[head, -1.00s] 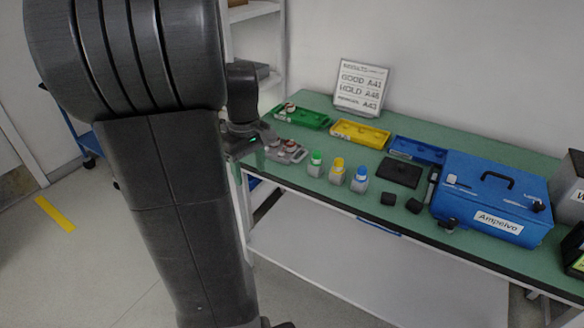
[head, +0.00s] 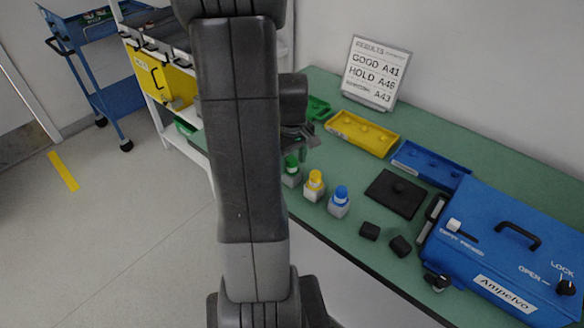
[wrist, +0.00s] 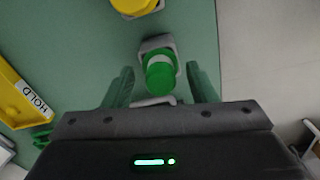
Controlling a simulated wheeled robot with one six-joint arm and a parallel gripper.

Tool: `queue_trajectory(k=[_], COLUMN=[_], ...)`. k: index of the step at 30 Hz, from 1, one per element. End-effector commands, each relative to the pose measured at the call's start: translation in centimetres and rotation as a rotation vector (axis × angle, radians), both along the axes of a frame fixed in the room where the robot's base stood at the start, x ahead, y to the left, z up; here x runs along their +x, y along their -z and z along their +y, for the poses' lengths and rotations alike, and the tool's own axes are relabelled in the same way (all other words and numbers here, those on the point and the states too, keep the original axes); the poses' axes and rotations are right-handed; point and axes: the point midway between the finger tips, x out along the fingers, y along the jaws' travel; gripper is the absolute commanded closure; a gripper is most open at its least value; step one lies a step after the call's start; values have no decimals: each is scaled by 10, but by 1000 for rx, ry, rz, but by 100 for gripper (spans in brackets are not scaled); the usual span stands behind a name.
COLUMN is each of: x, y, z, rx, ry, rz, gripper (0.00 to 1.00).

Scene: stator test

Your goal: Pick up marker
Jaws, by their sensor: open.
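No pen-shaped marker can be made out; the nearest match is a row of small marker-like bottles on the green bench. The green-capped bottle (head: 291,170) stands at the left of the row, partly behind my arm. In the wrist view the green-capped bottle (wrist: 160,72) stands between my fingers, with a gap on each side. My gripper (wrist: 160,70) is open and empty; in the head view most of it is hidden by my arm. The yellow-capped bottle (head: 314,186) and the blue-capped bottle (head: 339,202) stand upright to its right.
A black pad (head: 395,194), two dark blocks (head: 370,231) and a blue case (head: 505,250) fill the right. Bare bench shows between the bottles and trays.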

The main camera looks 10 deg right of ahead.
Motion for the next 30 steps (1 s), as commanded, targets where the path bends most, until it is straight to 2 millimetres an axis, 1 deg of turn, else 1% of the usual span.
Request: queue_trajectory(k=[3,8,9,11,12,14,15,23,26,29,30], x=[0,0,0,0,0,0,0,0,1,1,1], y=[6,6,5,5,5,5,5,3,-5,-22,-31], z=[0,0,0,0,0,0,0,0,0,0,0], rx=[0,0,0,0,0,0,0,0,0,-1,-1], ry=[0,-1,-1,-1,-1,-1,-1,-1,-1,-1,-1], rz=[0,-1,-1,-1,-1,-1,-1,-1,-4,-6,-7], gripper=[48,48,50,62,69,81,85,86,86,86,86])
